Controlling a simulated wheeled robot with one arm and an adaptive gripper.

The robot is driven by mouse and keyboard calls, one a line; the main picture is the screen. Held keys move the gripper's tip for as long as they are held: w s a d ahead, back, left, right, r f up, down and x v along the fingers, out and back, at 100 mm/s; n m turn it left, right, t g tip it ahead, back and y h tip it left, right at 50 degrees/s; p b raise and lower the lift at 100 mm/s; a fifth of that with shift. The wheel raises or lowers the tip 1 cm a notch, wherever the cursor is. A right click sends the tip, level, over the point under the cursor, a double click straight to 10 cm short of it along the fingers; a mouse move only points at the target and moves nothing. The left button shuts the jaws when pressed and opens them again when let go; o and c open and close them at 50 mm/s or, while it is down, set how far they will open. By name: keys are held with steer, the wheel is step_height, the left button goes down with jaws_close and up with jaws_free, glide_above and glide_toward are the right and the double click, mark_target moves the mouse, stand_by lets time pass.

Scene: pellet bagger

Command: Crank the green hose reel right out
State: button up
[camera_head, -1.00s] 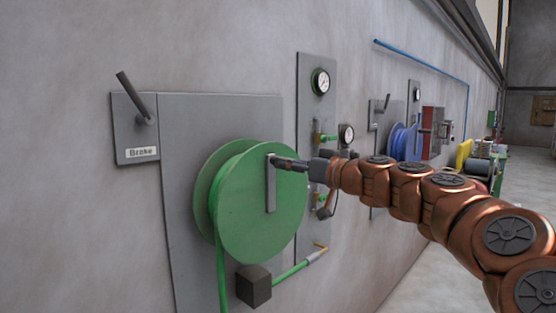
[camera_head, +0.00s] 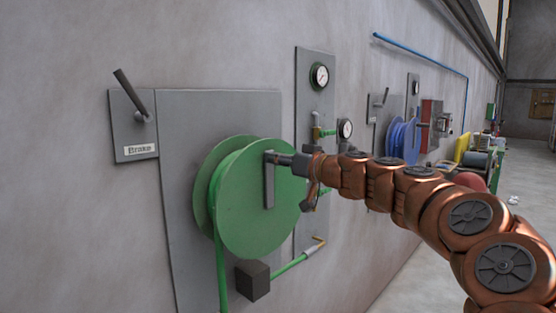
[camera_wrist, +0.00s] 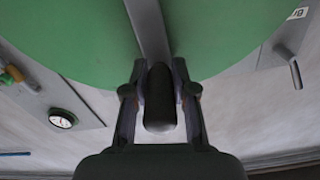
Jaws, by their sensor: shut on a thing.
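The green hose reel (camera_head: 245,215) is mounted on a grey plate on the wall, and its green disc also fills the top of the wrist view (camera_wrist: 80,35). A grey crank arm (camera_head: 269,185) lies on the disc face, pointing up, with its handle at the upper end. My gripper (camera_head: 285,160) is shut on the dark crank handle (camera_wrist: 160,100), one finger on each side in the wrist view. Green hose (camera_head: 221,270) hangs from the reel's lower left. A hose end with a brass tip (camera_head: 305,252) runs out past a dark block (camera_head: 253,280).
A brake lever (camera_head: 131,93) on a plate marked "Brake" (camera_head: 141,150) is at the upper left of the reel. A gauge panel (camera_head: 304,75) stands just right of it. A blue reel (camera_head: 402,140) is farther along the wall. Floor is open at right.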

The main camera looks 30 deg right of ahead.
jaws_close()
steer(key=shift+a+f+b, duration=0.15)
steer(key=shift+b, duration=0.4)
